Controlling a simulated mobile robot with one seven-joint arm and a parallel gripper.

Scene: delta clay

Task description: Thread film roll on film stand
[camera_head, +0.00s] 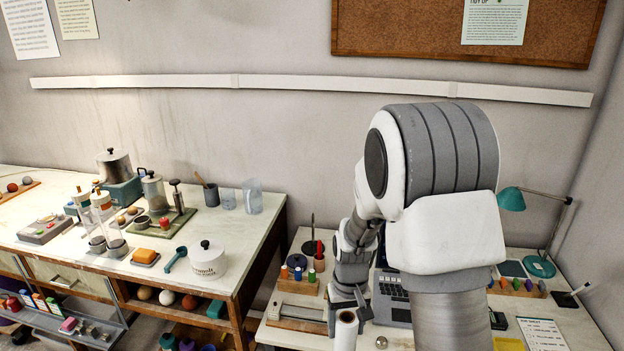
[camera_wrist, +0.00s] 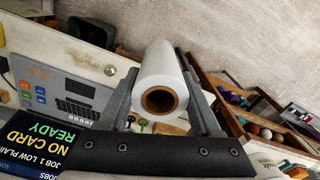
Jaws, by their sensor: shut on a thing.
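The film roll is white with a brown hollow core; it shows in the wrist view (camera_wrist: 160,78) and at the bottom of the head view (camera_head: 346,332). My gripper (camera_head: 348,304) is shut on the roll, with one finger on each side in the wrist view (camera_wrist: 160,66). The core's open end faces the wrist camera. In the head view the roll hangs roughly upright in front of the right table. A thin dark upright rod on a round dark base (camera_head: 309,246), which looks like the film stand, stands at that table's back left. Nothing is seen on its rod.
A laptop-like machine (camera_head: 392,298) stands to the right of my gripper, partly hidden. A teal lamp (camera_head: 511,199) is farther right. The cluttered left table (camera_head: 240,262) stands apart, across a gap.

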